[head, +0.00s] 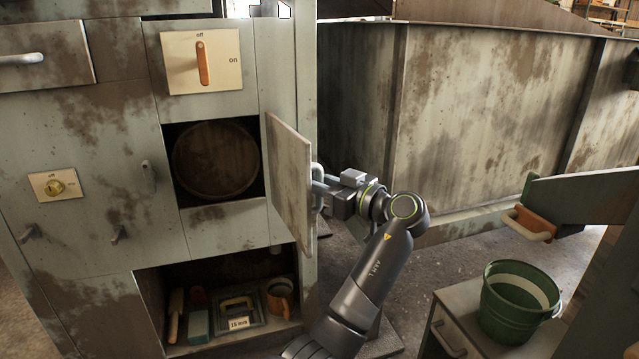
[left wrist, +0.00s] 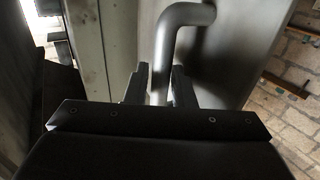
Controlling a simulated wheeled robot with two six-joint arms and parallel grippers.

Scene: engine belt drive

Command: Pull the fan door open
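The fan door (head: 289,186) is a worn grey-green panel, swung well out from the cabinet on its right-hand side. Behind it, the square opening (head: 257,184) shows a round brown fan cover (head: 214,160). My left gripper (head: 320,190) is at the door's bar handle (head: 317,172), on the door's outer face. In the left wrist view the two fingers (left wrist: 160,84) sit on either side of the bent metal handle (left wrist: 185,14), close against it, and appear shut on it. The fingertips are partly hidden. My right gripper is not in view.
Above the opening is an orange switch (head: 203,63); a yellow knob (head: 56,187) is at left. A lower shelf holds a mug (head: 280,298) and several tools. A green bucket (head: 520,303) stands on a small drawer unit (head: 455,322) at right. Floor shows between.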

